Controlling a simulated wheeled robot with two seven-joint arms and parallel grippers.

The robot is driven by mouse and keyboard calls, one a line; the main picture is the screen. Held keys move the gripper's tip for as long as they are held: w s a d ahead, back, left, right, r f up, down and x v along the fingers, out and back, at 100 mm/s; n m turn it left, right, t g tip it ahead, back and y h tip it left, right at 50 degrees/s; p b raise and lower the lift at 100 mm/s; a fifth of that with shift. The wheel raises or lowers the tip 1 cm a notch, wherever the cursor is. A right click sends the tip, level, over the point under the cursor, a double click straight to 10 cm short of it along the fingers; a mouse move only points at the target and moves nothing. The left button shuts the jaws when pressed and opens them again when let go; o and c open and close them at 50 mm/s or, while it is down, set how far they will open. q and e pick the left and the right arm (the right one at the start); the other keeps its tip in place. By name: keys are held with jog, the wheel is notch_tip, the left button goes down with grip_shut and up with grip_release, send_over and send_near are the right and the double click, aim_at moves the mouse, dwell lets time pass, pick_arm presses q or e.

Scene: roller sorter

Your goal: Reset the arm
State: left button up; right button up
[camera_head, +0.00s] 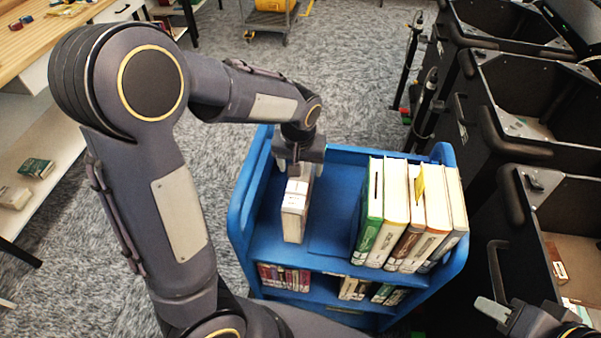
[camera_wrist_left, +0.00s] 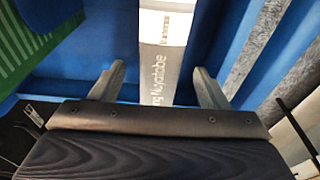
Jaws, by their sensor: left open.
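A white book (camera_head: 295,208) stands upright on the top shelf of the blue cart (camera_head: 331,225), apart from the row of books. My left gripper (camera_head: 299,168) is over the top of this book, at the end of the arm that comes in from the left. In the left wrist view my left gripper (camera_wrist_left: 158,80) is open, with one finger on each side of the white book (camera_wrist_left: 165,45) and gaps between. My right gripper (camera_head: 490,310) is at the lower right, near the black bins; its finger opening is not clear.
Several thick books (camera_head: 410,218) stand upright at the right of the cart's top shelf. More books (camera_head: 285,277) are on the lower shelf. Black bins (camera_head: 510,135) line the right side. A wooden table (camera_head: 40,40) is at the upper left. Carpet lies open behind the cart.

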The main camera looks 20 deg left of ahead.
pick_arm(q)
jog(key=shift+s+r, duration=0.1)
jog(key=shift+r, duration=0.5)
